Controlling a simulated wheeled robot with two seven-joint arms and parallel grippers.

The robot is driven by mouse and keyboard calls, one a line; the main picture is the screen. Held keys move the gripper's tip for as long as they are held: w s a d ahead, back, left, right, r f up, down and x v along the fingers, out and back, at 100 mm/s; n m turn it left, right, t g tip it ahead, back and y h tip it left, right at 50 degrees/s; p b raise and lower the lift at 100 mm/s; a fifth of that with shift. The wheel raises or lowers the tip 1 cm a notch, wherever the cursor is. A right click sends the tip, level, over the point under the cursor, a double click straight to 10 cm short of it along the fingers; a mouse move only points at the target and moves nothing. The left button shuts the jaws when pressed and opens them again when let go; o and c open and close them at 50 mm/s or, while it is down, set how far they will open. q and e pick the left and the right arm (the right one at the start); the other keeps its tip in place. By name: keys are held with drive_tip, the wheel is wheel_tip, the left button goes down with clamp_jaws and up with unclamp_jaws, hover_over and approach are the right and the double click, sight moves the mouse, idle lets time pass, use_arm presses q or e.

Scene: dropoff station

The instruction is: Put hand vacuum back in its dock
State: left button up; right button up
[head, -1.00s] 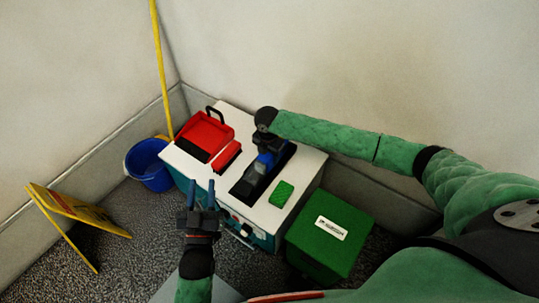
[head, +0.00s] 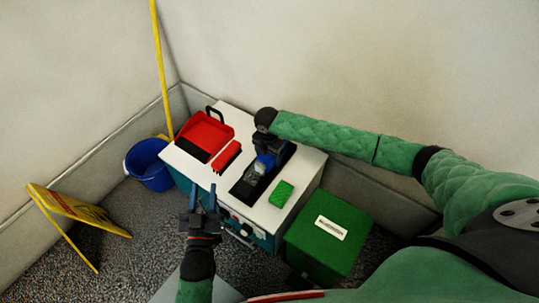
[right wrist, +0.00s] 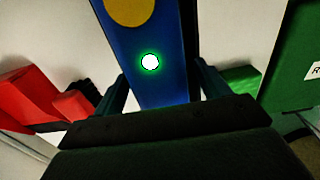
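The hand vacuum (head: 265,163), blue and black, lies in the long dark dock recess (head: 240,190) in the white cabinet top. Whether it is fully seated cannot be told. In the right wrist view its blue body (right wrist: 160,85) shows a yellow disc and a white light with a green glow. My right gripper (head: 266,144) is over the vacuum's far end; in the right wrist view its fingers (right wrist: 160,82) lie against both sides of the blue body. My left gripper (head: 203,197) is open and empty, at the cabinet's front left edge.
A green bin (head: 330,232) stands right of the cabinet. A blue bucket (head: 150,168) and a yellow floor sign (head: 80,209) stand left.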

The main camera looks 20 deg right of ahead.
use_arm(q)
drive_tip(key=shift+r, duration=0.2)
use_arm(e)
drive_tip(key=shift+r, duration=0.35)
wheel_tip(320, 180, up, 6)
drive_tip(key=shift+f+p, duration=0.1)
drive_tip(key=shift+p, duration=0.3)
use_arm(q)
drive_tip(key=s+f+g, duration=0.1)
drive_tip(key=f+g, duration=0.2)
drive_tip(key=f, duration=0.6)
drive_tip(key=s+f+g+y, duration=0.1)
drive_tip(key=s+f+g, duration=0.1)
drive_tip(key=f, duration=0.7)
drive_tip(key=shift+s+g+y+p, duration=0.3)
drive_tip(key=shift+g+p, duration=0.1)
drive_tip(key=shift+g, duration=0.2)
use_arm(e)
wheel_tip(320, 180, up, 6)
drive_tip(key=shift+f, duration=0.1)
